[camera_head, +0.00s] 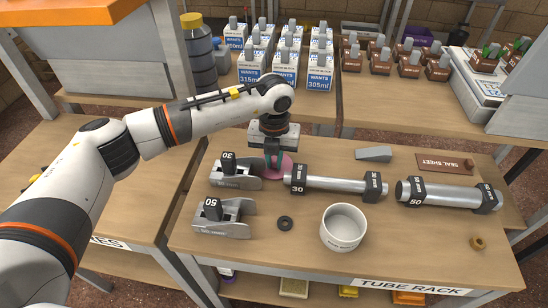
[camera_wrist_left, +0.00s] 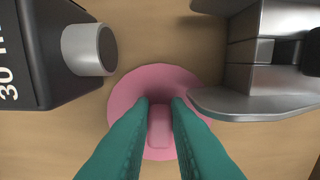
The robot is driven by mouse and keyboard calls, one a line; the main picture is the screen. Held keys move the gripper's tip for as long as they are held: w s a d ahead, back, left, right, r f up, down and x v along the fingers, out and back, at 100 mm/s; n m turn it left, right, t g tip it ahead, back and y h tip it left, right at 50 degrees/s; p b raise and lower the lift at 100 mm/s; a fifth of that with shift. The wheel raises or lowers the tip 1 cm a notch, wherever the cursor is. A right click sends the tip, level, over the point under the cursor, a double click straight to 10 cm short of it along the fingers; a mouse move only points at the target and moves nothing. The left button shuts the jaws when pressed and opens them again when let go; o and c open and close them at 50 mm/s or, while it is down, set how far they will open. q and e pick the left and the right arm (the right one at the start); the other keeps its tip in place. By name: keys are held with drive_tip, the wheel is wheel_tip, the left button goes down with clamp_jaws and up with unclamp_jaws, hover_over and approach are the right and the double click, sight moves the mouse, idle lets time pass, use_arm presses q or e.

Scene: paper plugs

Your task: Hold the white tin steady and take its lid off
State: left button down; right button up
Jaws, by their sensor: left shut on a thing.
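The white tin (camera_head: 343,229) stands upright on the table at the front middle. Its top is open and no lid sits on it. A pink disc with a raised tab (camera_head: 286,168) lies on the table at the back left of the tin; it also shows in the left wrist view (camera_wrist_left: 160,76). It looks like a lid with a grip. My left gripper (camera_head: 274,161) points down with its teal fingers shut on the tab, and these fingers also show in the left wrist view (camera_wrist_left: 162,112). The tin is untouched. My right gripper is not in view.
Metal blocks marked 30 (camera_head: 236,174) and 50 (camera_head: 222,218) stand left of the disc. The 30 tube (camera_head: 335,185) is close on its right, the 50 tube (camera_head: 440,195) farther right. A black ring (camera_head: 285,223) lies beside the tin.

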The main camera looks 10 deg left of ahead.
use_arm(q)
drive_tip(key=shift+f, duration=0.2)
drive_tip(key=c, duration=1.4)
unclamp_jaws()
drive_tip(key=shift+r, duration=0.15)
